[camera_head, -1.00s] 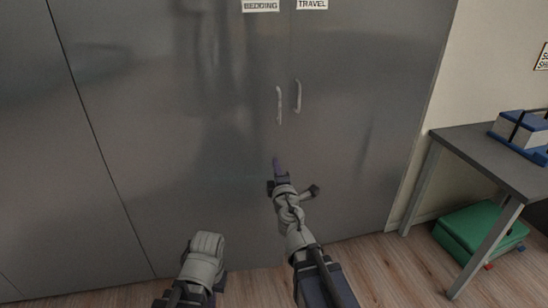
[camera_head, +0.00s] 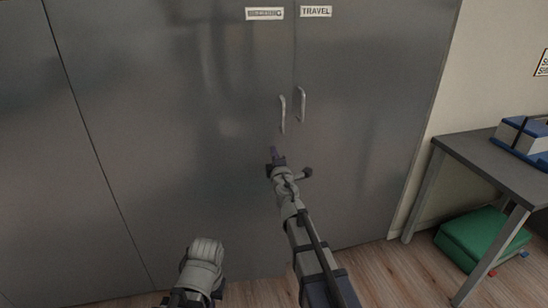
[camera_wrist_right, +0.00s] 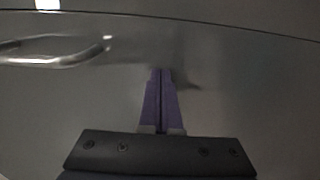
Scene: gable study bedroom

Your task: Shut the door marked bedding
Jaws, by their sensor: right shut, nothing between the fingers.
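The door marked bedding (camera_head: 215,140) is a tall grey metal door, its white label (camera_head: 264,13) at the top and a curved bar handle (camera_head: 283,115) near its right edge. It looks flush or nearly flush with its neighbour; a small gap cannot be told. My right gripper (camera_head: 273,151) is in front of this door, just below and left of the handle. Its purple fingers (camera_wrist_right: 161,80) are together and empty, pointing at the door face; whether they touch it is unclear. The handle also shows in the right wrist view (camera_wrist_right: 50,60). My left gripper is out of view.
The door marked travel (camera_head: 370,120), with its own handle (camera_head: 301,105), is on the right. A grey table (camera_head: 480,160) stands further right with a blue and white box (camera_head: 522,135) on it and a green case (camera_head: 475,235) beneath. Wood floor shows at the bottom.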

